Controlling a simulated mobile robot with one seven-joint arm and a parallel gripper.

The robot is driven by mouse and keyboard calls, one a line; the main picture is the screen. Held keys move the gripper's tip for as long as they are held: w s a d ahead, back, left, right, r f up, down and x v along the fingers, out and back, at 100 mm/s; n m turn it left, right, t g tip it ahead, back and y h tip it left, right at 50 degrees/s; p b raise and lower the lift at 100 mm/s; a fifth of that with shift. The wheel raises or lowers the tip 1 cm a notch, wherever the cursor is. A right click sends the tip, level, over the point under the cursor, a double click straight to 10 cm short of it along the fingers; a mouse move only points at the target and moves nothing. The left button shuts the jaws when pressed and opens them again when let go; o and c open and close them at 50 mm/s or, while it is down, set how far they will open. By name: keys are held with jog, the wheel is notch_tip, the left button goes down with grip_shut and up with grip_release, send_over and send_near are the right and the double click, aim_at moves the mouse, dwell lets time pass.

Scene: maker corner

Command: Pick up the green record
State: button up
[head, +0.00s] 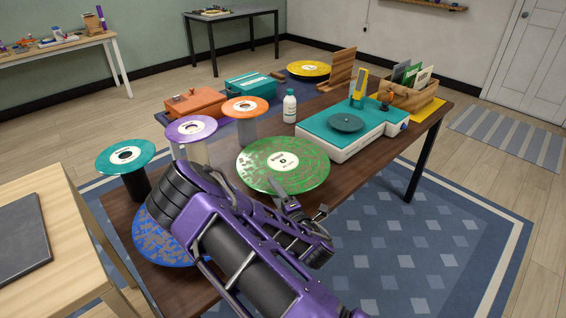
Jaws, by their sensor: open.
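The green record (262,163) is a large disc with a lighter mottled pattern and a white centre label. It lies flat at the middle of the dark wooden table (337,172), left of the turntable. My purple arm reaches in from the bottom and covers a little of the record's near edge. My gripper (303,203) is open, its grey fingers apart, with nothing seen between them. It is at the near side of the green record in the picture; I cannot tell whether it touches it.
Smaller teal (108,158), purple (178,132) and orange (245,102) records sit on stands to the left. A blue record (150,247) is partly behind my arm. A turntable (326,146), white bottle (289,107) and record crate (420,110) stand beyond.

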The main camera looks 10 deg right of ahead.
aim_at(263, 173)
jog(key=x, duration=0.4)
jog(key=shift+w+d, duration=0.1)
grip_shut()
dwell(1.3)
